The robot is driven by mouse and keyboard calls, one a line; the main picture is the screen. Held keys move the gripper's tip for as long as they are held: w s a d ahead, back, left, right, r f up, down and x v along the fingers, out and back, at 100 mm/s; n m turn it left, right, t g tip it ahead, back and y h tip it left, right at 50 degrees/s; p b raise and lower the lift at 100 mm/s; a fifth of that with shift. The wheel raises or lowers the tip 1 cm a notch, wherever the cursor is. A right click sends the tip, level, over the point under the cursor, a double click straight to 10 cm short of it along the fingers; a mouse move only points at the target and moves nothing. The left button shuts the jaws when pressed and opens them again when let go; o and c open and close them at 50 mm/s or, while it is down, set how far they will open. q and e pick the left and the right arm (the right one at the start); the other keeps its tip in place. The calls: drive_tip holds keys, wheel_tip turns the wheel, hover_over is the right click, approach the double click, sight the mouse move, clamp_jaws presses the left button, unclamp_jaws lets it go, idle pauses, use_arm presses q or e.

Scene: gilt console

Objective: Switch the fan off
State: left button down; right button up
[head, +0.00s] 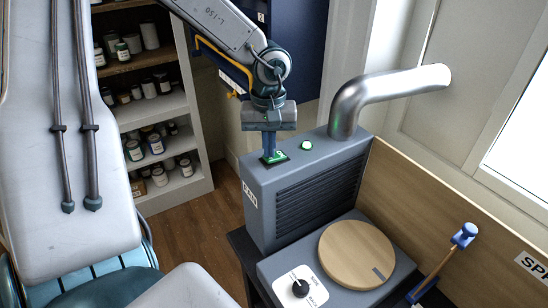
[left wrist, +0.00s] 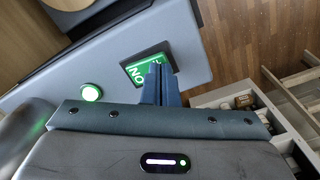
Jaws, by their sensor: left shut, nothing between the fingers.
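The fan (head: 257,208) is a grey upright box with a "FAN" label, a dark louvred front and a silver pipe on top. Its green switch (head: 282,156) sits on the top at the left end. In the left wrist view the switch (left wrist: 138,70) is green and reads "ON", upside down. A round green lamp (head: 306,145) beside it is lit; it also shows in the left wrist view (left wrist: 91,93). My left gripper (head: 270,154) is shut and empty, its blue fingertips (left wrist: 160,72) pointing down right over the switch and partly covering it. I cannot tell whether they touch it. My right gripper is out of view.
A grey unit with a round wooden disc (head: 356,250) and a black dial (head: 299,288) stands before the fan. A blue-headed lever (head: 464,236) rises at the right. Shelves with jars (head: 168,105) stand at the left back. The silver pipe (head: 345,105) bends to the wall.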

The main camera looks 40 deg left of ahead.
use_arm(q)
drive_tip(key=shift+f+b, duration=0.3)
drive_tip(key=shift+f, duration=0.05)
drive_tip(key=shift+s+r, duration=0.1)
drive_tip(key=shift+r, duration=0.1)
drive_tip(key=shift+r+p, duration=1.5)
drive_tip(key=shift+r, duration=0.5)
drive_tip(key=shift+r+p, duration=0.9)
drive_tip(key=shift+r, duration=0.5)
drive_tip(key=shift+f, duration=0.1)
